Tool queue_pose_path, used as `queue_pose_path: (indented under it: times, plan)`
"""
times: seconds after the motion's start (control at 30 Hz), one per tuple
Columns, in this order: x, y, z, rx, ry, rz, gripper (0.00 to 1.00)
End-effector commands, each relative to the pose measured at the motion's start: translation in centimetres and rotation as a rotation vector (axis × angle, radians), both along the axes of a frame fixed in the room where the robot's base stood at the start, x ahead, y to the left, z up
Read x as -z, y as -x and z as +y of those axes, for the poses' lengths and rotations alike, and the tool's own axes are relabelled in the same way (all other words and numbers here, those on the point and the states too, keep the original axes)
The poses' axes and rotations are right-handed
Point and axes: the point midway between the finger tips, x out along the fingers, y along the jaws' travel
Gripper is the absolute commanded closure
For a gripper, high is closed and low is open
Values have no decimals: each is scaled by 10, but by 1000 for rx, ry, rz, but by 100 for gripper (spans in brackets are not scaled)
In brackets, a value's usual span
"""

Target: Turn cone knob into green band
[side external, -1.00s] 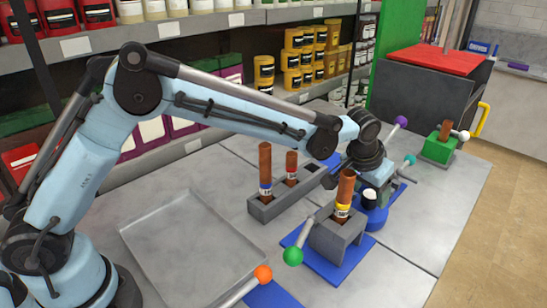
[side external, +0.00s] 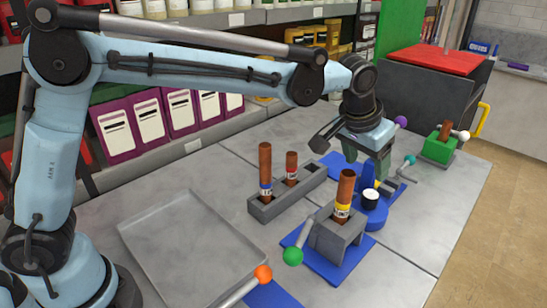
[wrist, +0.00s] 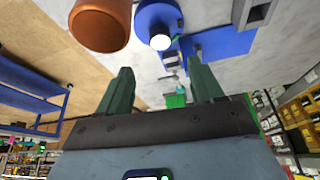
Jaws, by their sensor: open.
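My gripper (side external: 352,160) is open and empty, with its dark green fingers spread above the blue mount at the back right. In the wrist view the gripper (wrist: 160,70) also shows nothing between its fingers. Below it stands a round blue fixture (side external: 372,212) with a white cap (side external: 370,196). In the wrist view the blue fixture (wrist: 155,12) and its white cap (wrist: 160,42) lie beyond the fingertips, apart from them. A blue upright piece stands behind the cap, partly covered by the gripper. I cannot clearly make out the cone knob's pointer or a green band.
A copper tube (side external: 345,187) stands in a grey block (side external: 338,238) close to the fixture. Levers with green (side external: 292,256), orange (side external: 263,273), purple (side external: 401,122) and teal (side external: 410,160) balls stick up nearby. An empty grey tray (side external: 185,250) lies left.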

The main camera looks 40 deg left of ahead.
Motion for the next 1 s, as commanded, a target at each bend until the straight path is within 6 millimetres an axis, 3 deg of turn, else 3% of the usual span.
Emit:
queue_pose_path:
  times: [0.17,0.5,0.67,0.83,1.0]
  plan:
    - [1,-2,5,72,-3,11,33]
    - [-1,-11,23,454,1,10,33]
    - [0,-13,25,521,2,0,33]
    - [17,-18,20,526,1,0,33]
    - [47,-28,12,525,1,-1,33]
